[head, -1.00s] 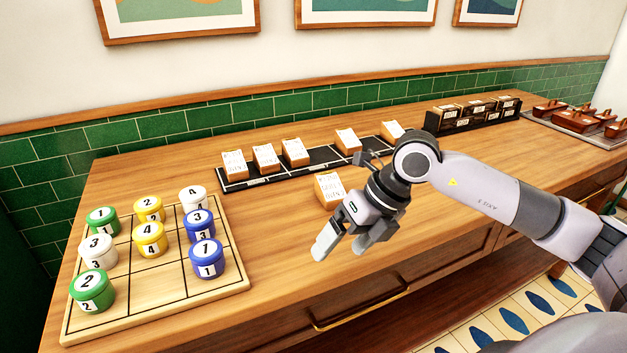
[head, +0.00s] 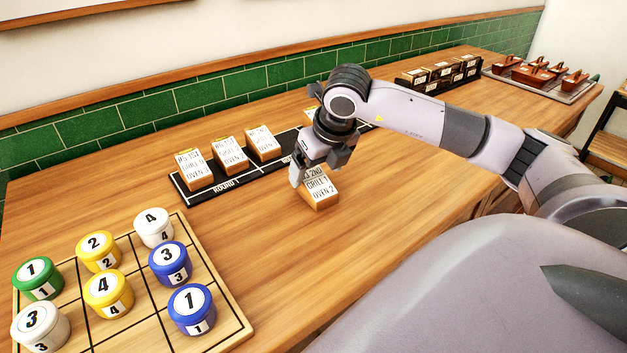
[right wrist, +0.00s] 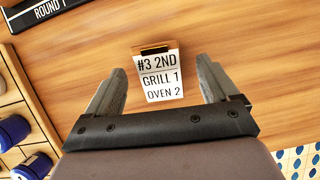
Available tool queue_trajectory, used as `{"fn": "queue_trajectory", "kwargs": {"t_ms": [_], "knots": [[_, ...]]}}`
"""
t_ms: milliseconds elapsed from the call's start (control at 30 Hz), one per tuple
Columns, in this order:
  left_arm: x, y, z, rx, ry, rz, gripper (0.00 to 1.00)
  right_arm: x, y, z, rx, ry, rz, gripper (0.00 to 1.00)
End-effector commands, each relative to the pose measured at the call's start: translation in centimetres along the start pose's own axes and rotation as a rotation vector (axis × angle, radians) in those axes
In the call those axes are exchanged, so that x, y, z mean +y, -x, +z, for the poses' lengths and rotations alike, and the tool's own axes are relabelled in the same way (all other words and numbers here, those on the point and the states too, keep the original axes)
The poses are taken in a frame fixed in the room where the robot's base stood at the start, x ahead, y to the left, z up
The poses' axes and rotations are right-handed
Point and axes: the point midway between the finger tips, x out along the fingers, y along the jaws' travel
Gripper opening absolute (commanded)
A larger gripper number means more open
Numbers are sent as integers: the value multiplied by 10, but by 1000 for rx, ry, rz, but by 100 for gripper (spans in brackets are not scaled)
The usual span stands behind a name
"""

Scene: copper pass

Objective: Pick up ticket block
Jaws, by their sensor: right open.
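The loose ticket block (head: 321,188) is a small wooden block with a white printed face, standing on the bare counter in front of the black rail. In the right wrist view the same ticket block (right wrist: 159,76) reads "#3 2ND GRILL 1 OVEN 2". My right gripper (head: 318,168) is open just above and behind it in the head view, partly covering its upper edge. In the right wrist view the two fingers (right wrist: 160,88) stand apart on either side of the block, with gaps to both. My left gripper is not in view.
A black rail (head: 222,191) labelled "ROUND 1" holds several ticket blocks (head: 194,169). A wooden grid board (head: 232,321) with numbered coloured pots stands at the left. A black rack (head: 437,75) and a tray (head: 547,92) stand at the far right. The counter front is clear.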

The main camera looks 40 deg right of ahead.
Motion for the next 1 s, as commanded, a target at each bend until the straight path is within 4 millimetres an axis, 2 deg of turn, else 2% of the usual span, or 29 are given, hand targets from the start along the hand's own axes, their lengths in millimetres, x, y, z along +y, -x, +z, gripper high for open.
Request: {"fn": "queue_trajectory", "kwargs": {"t_ms": [100,200,467,500,567,600,667,1000], "knots": [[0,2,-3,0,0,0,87,2,-19,1,4,-2,1,87],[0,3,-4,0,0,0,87,2,-29,1,3,0,2,87],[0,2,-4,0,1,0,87,2,-32,1,0,1,1,87],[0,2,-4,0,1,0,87,2,-32,1,0,1,1,81],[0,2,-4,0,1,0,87,2,-32,1,0,1,1,61],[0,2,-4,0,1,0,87,2,-32,1,0,0,2,48],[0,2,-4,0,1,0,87,2,-32,1,0,0,2,29],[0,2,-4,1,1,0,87,2,-30,3,-2,0,2,28]]}}
